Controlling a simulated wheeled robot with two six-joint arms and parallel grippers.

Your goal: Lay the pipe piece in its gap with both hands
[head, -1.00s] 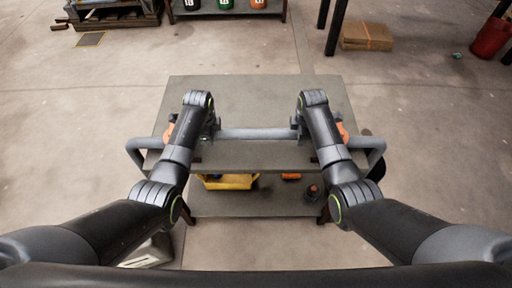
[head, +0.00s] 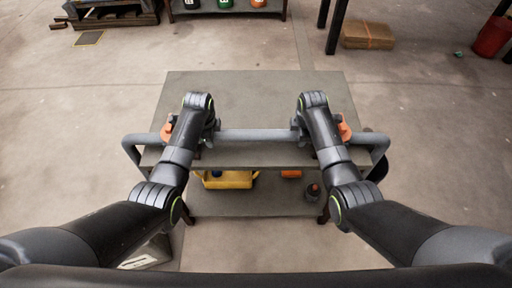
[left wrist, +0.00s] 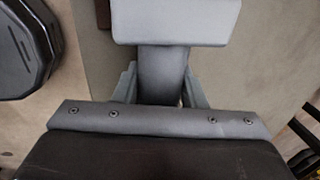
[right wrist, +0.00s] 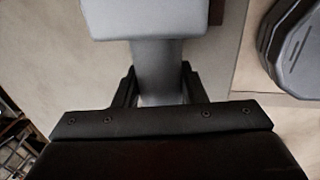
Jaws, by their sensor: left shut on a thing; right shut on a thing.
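The arms hide parts of the pipe. Whether it touches the table, and where its gap is, I cannot tell.
Orange parts show beside each wrist, left (head: 167,131) and right (head: 345,130). A yellow container (head: 228,180) and a dark bottle (head: 312,192) stand on the lower shelf (head: 260,205). Farther off are a cardboard stack (head: 367,36) and a red bucket (head: 492,37). The tabletop behind the pipe is clear.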

